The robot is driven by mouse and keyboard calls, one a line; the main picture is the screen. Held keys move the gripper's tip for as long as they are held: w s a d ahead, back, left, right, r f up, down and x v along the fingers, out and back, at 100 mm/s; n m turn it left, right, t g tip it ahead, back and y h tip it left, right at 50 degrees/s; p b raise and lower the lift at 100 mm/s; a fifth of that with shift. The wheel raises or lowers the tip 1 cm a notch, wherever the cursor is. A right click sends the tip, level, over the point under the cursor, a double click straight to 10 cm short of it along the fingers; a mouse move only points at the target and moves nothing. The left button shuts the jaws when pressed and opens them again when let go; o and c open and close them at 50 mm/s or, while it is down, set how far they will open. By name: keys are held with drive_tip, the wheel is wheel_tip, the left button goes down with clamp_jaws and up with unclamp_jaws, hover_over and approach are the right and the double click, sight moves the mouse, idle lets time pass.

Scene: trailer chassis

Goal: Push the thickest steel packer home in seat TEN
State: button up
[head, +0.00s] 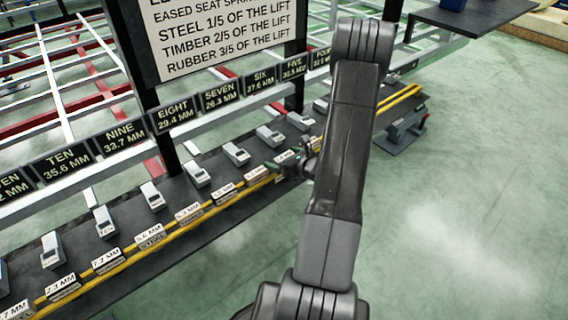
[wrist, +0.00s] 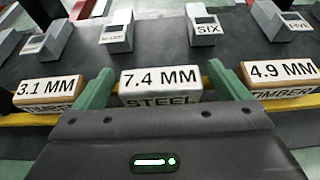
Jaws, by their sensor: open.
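A steel packer (wrist: 161,84) marked 7.4 MM stands in the wrist view between the two green fingers of my gripper (wrist: 160,88). The fingers are open, one on each side of it; I cannot tell whether they touch it. In the head view my gripper (head: 287,162) is low over the rack, right of centre, partly hidden by my arm. The TEN sign (head: 67,163), reading 35.6 MM, hangs on the rail at the left. Grey seat blocks stand below the signs; which one belongs to TEN is not clear.
Timber packers marked 3.1 MM (wrist: 48,90) and 4.9 MM (wrist: 280,75) flank the steel one closely. Seat blocks SIX (wrist: 206,30) and FIVE (wrist: 298,27) stand behind. More packers line the yellow rail (head: 130,258).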

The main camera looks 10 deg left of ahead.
drive_tip(key=c, duration=1.3)
